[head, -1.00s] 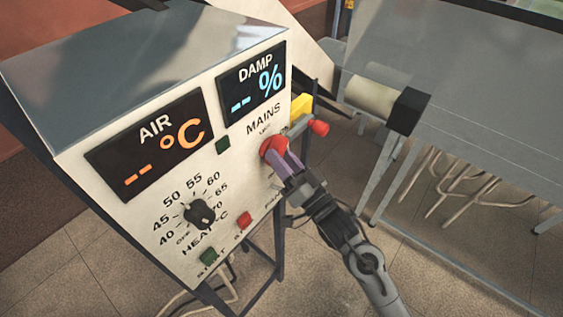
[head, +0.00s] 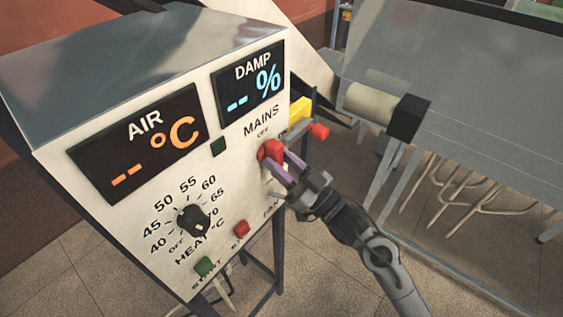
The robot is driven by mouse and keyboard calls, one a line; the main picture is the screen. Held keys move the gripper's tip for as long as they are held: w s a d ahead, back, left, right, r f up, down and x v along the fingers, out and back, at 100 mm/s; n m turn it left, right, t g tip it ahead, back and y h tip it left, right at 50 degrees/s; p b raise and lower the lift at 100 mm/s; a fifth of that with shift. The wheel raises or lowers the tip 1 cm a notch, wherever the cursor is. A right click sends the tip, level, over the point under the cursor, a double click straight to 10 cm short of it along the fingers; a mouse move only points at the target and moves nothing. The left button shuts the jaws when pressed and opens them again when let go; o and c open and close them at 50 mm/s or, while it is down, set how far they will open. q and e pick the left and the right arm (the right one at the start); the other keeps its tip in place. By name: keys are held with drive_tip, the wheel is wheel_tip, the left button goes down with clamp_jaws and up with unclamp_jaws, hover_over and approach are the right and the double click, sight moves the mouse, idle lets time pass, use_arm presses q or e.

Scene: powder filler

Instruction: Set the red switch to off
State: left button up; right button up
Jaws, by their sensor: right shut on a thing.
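The red switch (head: 271,150) sits on the right part of the white control panel, under the word MAINS, with small OFF and ON marks above it. My right gripper (head: 286,166) reaches in from the lower right. Its two purple fingers are shut on the red switch, one on each side. The fingers hide part of the switch, so its exact pointing is hard to tell. My left gripper is not in view.
The panel also carries an AIR display (head: 139,145), a DAMP display (head: 250,83), a black HEAT knob (head: 193,220), a red button (head: 241,229) and a green START button (head: 204,266). A yellow part (head: 300,109) and a red knob (head: 319,131) stick out at the panel's right edge.

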drive_tip(key=o, duration=1)
drive_tip(key=shift+c, duration=0.2)
drive_tip(key=shift+s+d+f, duration=0.15)
drive_tip(key=shift+d+f, duration=0.05)
drive_tip(key=shift+d, duration=0.05)
drive_tip(key=b+v, duration=0.2)
drive_tip(key=v, duration=0.8)
